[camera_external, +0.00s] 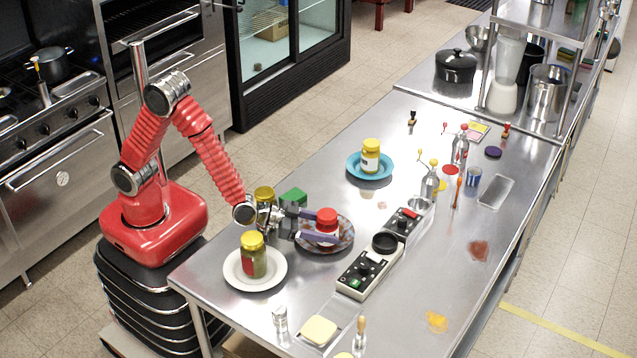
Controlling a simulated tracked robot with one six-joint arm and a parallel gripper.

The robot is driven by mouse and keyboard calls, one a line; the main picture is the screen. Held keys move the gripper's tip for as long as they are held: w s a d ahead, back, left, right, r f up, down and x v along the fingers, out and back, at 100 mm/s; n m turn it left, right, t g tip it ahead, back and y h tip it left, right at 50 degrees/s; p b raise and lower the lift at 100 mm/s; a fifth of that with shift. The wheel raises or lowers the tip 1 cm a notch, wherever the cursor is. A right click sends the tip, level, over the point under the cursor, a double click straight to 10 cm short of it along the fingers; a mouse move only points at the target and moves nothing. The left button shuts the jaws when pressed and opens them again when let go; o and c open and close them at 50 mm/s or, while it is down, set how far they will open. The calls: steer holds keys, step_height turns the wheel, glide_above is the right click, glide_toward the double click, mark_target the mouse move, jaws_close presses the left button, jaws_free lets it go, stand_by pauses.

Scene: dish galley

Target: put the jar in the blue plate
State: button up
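A jar with a red lid (327,216) stands in a dark patterned plate (343,243) near the middle of the table. My gripper (324,226) reaches in from the left, with its purple fingers on either side of this jar. I cannot tell whether the fingers touch it. The blue plate (353,172) lies further back and holds a yellow-lidded jar (370,158) with a white label. Another yellow-lidded jar (253,259) stands on a white plate (277,277) in front. A further yellow-lidded jar (264,194) is partly hidden behind my wrist.
Black-topped control boxes (368,270) stand just right of the dark plate. A green object (294,197) sits behind my gripper. Bottles (429,185), a can (473,180) and a metal tray (496,193) stand further right.

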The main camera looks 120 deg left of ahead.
steer(key=o, duration=0.4)
steer(key=shift+r, duration=0.15)
steer(key=shift+s+d+r, duration=0.1)
steer(key=shift+r, duration=0.4)
steer(key=v, duration=1.1)
steer(key=shift+s+d, duration=0.15)
steer(key=shift+s, duration=0.2)
steer(key=shift+d+r, duration=0.1)
